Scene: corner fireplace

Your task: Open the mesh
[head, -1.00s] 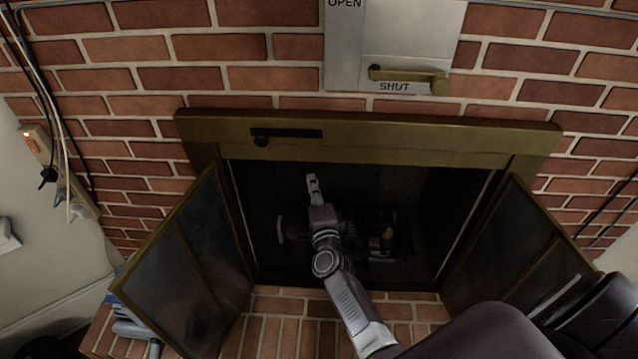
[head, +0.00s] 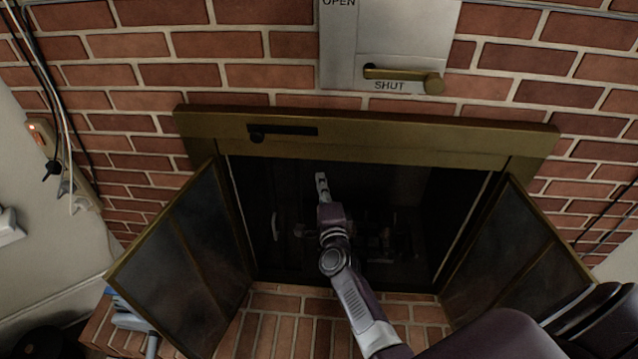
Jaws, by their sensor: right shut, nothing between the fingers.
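The brass-framed fireplace (head: 365,137) stands in the brick wall with both glass doors, left (head: 188,262) and right (head: 515,257), swung outward. The opening behind them is very dark, and I cannot make out the mesh itself or how far it is drawn. A thin pale upright piece (head: 274,226) shows inside at the left; it may be a handle. My right gripper (head: 321,181) is shut and empty, in front of or within the opening near its middle, apart from that piece. My right arm hides part of the interior. My left gripper is out of view.
Above is a metal plate with a brass handle (head: 405,78) by the word SHUT. The brick hearth (head: 285,316) lies below. A grey-blue object (head: 132,319) is beside the left door.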

